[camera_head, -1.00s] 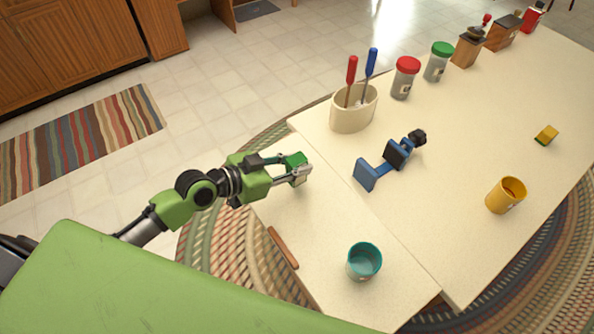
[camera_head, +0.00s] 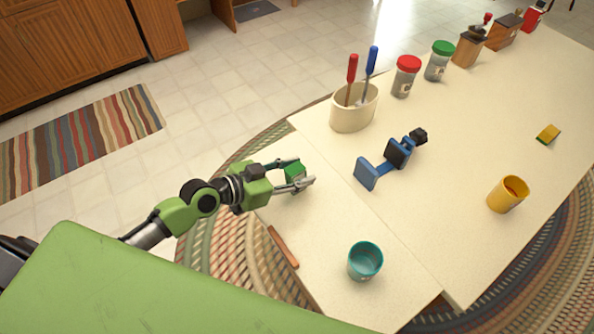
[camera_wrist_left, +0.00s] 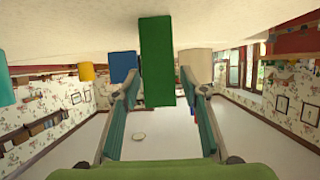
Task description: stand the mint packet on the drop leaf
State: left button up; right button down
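The green mint packet (camera_head: 294,172) stands upright on the drop leaf (camera_head: 325,220), the near panel of the cream table, close to its far left corner. My left gripper (camera_head: 300,176) is open around it, one finger on each side. In the left wrist view, which is upside down, the packet (camera_wrist_left: 157,60) meets the tabletop and gaps show between it and both fingers of the gripper (camera_wrist_left: 160,85). My right gripper is not in view.
A teal cup (camera_head: 365,262) and a brown stick-like thing (camera_head: 284,246) are on the leaf. Beyond the seam are a blue clamp-like tool (camera_head: 382,168), a holder with screwdrivers (camera_head: 353,112), jars (camera_head: 404,78) and a yellow mug (camera_head: 507,195). The leaf's middle is clear.

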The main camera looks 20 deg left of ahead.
pick_arm(q)
jog(key=shift+r+p, duration=0.5)
jog(key=shift+p, duration=0.05)
jog(key=b+v, duration=0.1)
jog(key=v, duration=1.1)
jog(key=shift+b, duration=0.3)
jog(key=shift+f, duration=0.1)
